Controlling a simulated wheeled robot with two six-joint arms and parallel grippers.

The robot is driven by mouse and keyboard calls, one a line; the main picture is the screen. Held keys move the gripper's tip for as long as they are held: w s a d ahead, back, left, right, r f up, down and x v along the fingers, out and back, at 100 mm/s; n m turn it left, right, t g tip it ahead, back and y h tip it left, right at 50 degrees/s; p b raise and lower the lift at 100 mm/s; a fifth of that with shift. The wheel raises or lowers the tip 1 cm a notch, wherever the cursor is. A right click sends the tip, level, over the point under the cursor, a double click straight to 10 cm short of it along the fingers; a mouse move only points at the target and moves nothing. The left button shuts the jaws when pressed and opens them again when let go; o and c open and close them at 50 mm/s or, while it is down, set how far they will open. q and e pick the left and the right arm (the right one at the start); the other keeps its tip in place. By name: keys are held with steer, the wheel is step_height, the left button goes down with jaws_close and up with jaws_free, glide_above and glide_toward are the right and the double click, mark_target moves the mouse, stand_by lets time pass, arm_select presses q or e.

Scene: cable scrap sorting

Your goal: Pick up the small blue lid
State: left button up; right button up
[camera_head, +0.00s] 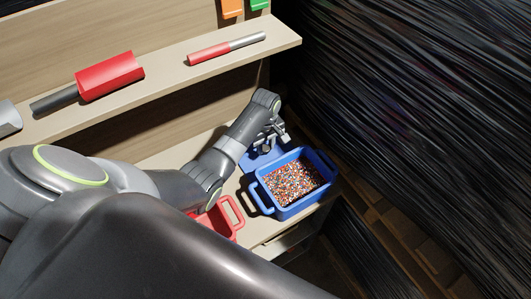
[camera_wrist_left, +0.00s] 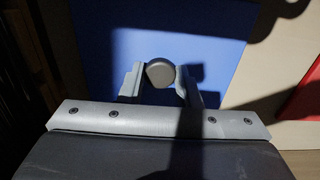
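The small blue lid (camera_head: 254,160) lies flat behind the blue bin in the head view. In the left wrist view the blue lid (camera_wrist_left: 225,55) fills much of the upper middle, with a dark round knob (camera_wrist_left: 159,72) on it. My left gripper (camera_head: 270,138) reaches down over the lid. In the wrist view the fingers of my left gripper (camera_wrist_left: 160,82) stand apart, one on each side of the knob. I cannot tell whether they press on it. The arm hides part of the lid in the head view. My right gripper is not in view.
A blue bin (camera_head: 319,187) with multicoloured granules stands close in front of the lid. A red bin (camera_head: 235,221) is to its left, partly hidden by my arm. A shelf (camera_head: 160,97) above carries a red block with a dark handle and a red-and-grey rod.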

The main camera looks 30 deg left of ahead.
arm_select(q)
steer(key=shift+c, duration=1.3)
steer(key=shift+r, duration=0.1)
